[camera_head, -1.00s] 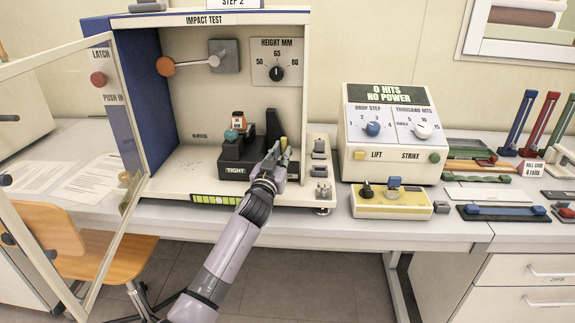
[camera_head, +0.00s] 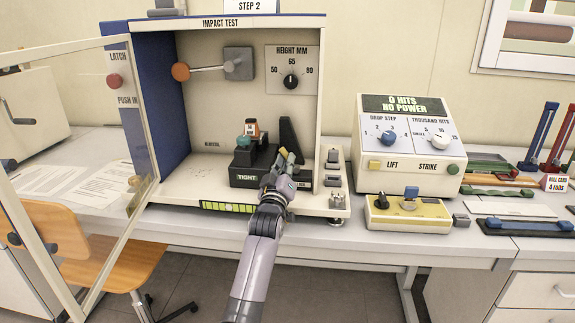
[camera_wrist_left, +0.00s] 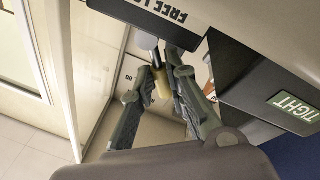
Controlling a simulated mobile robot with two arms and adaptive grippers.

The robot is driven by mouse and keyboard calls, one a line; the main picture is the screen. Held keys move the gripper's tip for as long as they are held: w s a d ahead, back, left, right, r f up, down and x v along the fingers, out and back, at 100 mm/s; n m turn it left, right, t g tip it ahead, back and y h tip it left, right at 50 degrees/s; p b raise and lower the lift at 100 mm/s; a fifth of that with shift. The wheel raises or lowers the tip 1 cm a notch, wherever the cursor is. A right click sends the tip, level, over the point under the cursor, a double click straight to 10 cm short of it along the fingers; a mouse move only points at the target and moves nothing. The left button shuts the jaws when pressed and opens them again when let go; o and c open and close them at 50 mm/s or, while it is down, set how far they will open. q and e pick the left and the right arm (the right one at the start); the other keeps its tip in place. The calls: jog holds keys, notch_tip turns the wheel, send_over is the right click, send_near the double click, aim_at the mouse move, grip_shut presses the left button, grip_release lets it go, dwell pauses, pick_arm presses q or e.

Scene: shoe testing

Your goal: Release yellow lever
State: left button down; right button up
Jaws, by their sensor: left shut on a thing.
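The impact test machine (camera_head: 192,100) stands open on the bench, with a dark clamp block marked TIGHT (camera_head: 246,177) on its floor. My left gripper (camera_head: 285,158) is at the right side of this block and mostly covers the yellow lever in the head view. In the left wrist view the yellow lever (camera_wrist_left: 161,84) shows between the fingers of my left gripper (camera_wrist_left: 165,70), which is shut on it. Part of a FREE label (camera_wrist_left: 176,14) shows there. My right gripper is in neither view.
An orange striker (camera_head: 180,72) hangs at the upper left inside the machine. The clear door (camera_head: 140,120) stands open at the left. Small grey blocks (camera_head: 333,180) line the right ledge. A control box (camera_head: 412,140) and a yellow box (camera_head: 408,213) stand to the right.

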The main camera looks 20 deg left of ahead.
pick_arm(q)
jog(key=shift+f, duration=0.2)
jog(key=c, duration=1.8)
grip_release()
jog(key=shift+c, duration=0.2)
jog(key=shift+r, duration=0.1)
jog(key=shift+s, duration=0.1)
jog(key=v, duration=1.2)
